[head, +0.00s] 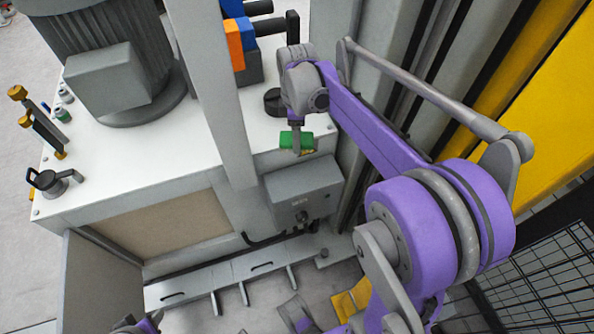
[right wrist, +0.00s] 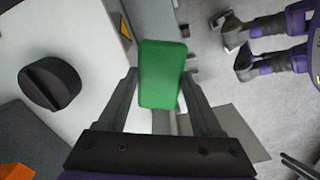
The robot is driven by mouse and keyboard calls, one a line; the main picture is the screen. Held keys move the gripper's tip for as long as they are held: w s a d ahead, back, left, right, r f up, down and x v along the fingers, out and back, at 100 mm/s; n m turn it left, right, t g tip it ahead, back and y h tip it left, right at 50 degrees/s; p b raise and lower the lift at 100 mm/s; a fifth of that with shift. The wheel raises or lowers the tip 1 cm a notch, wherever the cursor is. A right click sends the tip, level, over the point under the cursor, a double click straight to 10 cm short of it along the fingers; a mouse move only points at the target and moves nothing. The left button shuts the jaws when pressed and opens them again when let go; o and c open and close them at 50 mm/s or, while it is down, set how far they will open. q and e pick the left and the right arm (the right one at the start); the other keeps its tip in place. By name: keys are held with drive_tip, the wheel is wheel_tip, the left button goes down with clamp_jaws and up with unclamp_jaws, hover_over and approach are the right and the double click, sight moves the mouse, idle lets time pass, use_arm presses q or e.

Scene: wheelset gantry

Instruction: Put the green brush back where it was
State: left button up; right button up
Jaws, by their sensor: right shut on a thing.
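The green brush (head: 296,140) shows as a small green block by the front edge of the white cabinet top (head: 150,160). My right gripper (head: 300,150) is shut on it. In the right wrist view the green brush (right wrist: 162,75) stands between the two grey fingers of my right gripper (right wrist: 163,98). I cannot tell whether the brush touches the cabinet. Only a small purple and grey piece of what seems my left arm shows at the bottom left of the head view; its jaws cannot be made out.
A black knob (right wrist: 50,84) stands on the white top close to my right gripper. A grey box (head: 303,190) is on the cabinet front below the brush. A grey post (head: 213,90) rises left of it. Orange (head: 234,45) and blue blocks stand behind. A large motor (head: 115,50) fills the back left.

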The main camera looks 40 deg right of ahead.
wheel_tip(320, 180, down, 18)
drive_tip(key=shift+r+b, duration=0.25)
drive_tip(key=shift+b, duration=0.95)
drive_tip(key=shift+f, duration=0.1)
drive_tip(key=o, duration=1.2)
drive_tip(key=shift+r, duration=0.25)
wheel_tip(320, 180, up, 11)
drive_tip(key=p, duration=0.2)
drive_tip(key=s+a+m+t, duration=0.5)
drive_tip(key=s+a+m, duration=0.5)
drive_tip(key=s+a, duration=0.5)
drive_tip(key=shift+s+a, duration=0.2)
drive_tip(key=shift+s, duration=0.5)
